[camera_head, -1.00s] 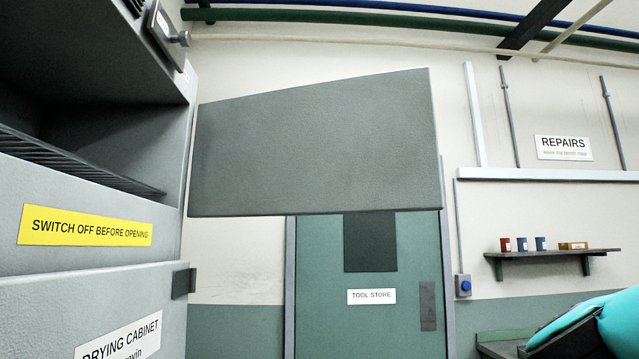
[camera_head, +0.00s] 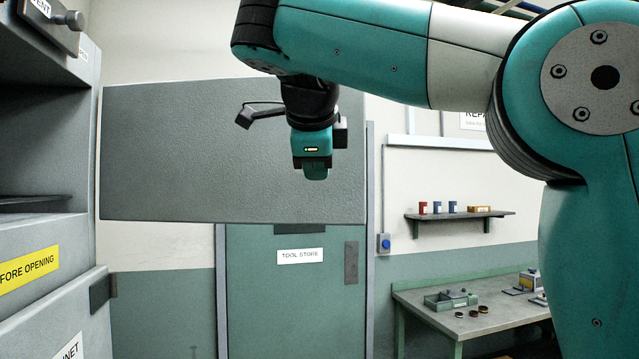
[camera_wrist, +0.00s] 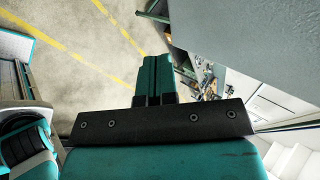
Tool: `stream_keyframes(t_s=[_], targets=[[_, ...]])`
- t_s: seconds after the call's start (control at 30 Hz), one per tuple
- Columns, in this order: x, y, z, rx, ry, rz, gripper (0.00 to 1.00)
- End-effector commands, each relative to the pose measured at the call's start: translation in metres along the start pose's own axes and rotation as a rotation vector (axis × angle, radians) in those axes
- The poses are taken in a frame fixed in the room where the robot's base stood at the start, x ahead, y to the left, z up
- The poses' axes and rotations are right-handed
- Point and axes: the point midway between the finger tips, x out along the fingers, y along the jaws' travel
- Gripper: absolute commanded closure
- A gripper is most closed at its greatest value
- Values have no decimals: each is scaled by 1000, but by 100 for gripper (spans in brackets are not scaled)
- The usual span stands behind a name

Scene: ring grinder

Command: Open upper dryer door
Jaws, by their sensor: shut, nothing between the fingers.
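The upper dryer door (camera_head: 190,160) is a grey panel swung wide open, standing out to the right of the drying cabinet (camera_head: 60,240). The cabinet's upper compartment (camera_head: 35,150) is exposed, with a dark rack inside. My gripper (camera_head: 314,172) hangs fingers down in front of the door's right part in the head view; whether it touches the door cannot be told. In the wrist view the teal fingers (camera_wrist: 153,78) are together with nothing between them, and a grey panel (camera_wrist: 250,40) fills the upper right.
A green tool store door (camera_head: 290,300) stands behind. A workbench (camera_head: 470,320) with a tray and small parts is at the lower right, below a wall shelf (camera_head: 460,215). The wrist view shows open floor (camera_wrist: 90,50) with yellow lines.

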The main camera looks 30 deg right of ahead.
Motion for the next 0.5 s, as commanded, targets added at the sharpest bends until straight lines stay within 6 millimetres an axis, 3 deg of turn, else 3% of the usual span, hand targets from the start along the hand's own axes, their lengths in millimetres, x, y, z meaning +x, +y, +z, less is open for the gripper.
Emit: stream_keyframes(t_s=[0.17, 0.5], targets=[[16, 4, -1, 28, 6, 3, 100], [78, 5, -3, 21, 9, 3, 100]])
